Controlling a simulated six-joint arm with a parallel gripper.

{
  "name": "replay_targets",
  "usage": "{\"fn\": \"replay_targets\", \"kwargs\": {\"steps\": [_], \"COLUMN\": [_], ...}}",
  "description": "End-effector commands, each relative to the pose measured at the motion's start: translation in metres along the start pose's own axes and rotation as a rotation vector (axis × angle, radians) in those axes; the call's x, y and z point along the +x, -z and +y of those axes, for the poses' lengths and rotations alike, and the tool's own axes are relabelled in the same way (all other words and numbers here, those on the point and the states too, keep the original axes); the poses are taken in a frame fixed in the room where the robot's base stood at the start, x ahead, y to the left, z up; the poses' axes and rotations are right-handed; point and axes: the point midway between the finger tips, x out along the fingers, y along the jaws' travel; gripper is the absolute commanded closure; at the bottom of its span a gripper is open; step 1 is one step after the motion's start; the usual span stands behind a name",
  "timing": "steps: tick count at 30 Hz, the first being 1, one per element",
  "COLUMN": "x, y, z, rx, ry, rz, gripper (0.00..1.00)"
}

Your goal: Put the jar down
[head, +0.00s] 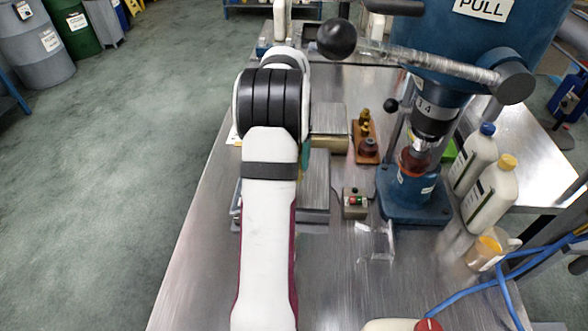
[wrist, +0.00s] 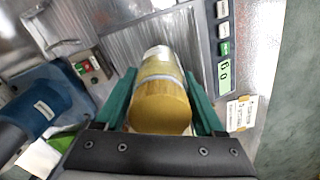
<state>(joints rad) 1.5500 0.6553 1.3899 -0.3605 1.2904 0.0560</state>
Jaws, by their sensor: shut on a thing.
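The jar (wrist: 158,108) is a clear cylinder with golden-yellow contents and a pale far end. In the wrist view it sits between the two green fingers of my gripper (wrist: 161,76), which is shut on it. It is over the metal plate of a scale (wrist: 132,42); I cannot tell whether it touches the plate. In the head view the scale plate (head: 316,182) shows beside my white arm. My arm hides most of the gripper there, with only a bit of green finger (head: 306,157) showing, and I cannot make out the jar.
A blue press (head: 415,190) with a long lever stands right of the scale. A small button box (head: 355,203) and a clear object (head: 377,240) are between them and nearer. White bottles (head: 490,195) line the right side. The steel table (head: 205,260) is bare at the front left.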

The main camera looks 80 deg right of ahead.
Motion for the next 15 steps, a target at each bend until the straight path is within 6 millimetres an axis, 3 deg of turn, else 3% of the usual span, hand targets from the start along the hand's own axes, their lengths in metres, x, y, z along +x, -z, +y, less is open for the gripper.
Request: {"fn": "replay_targets", "kwargs": {"steps": [3, 6, 15], "x": [0.026, 0.037, 0.040], "y": [-0.001, -0.001, -0.001], "z": [0.000, 0.000, 0.000], "rx": [0.000, 0.001, 0.001], "ry": [-0.002, -0.001, 0.000], "rz": [-0.003, -0.001, 0.000], "gripper": [0.94, 0.94, 0.94]}}
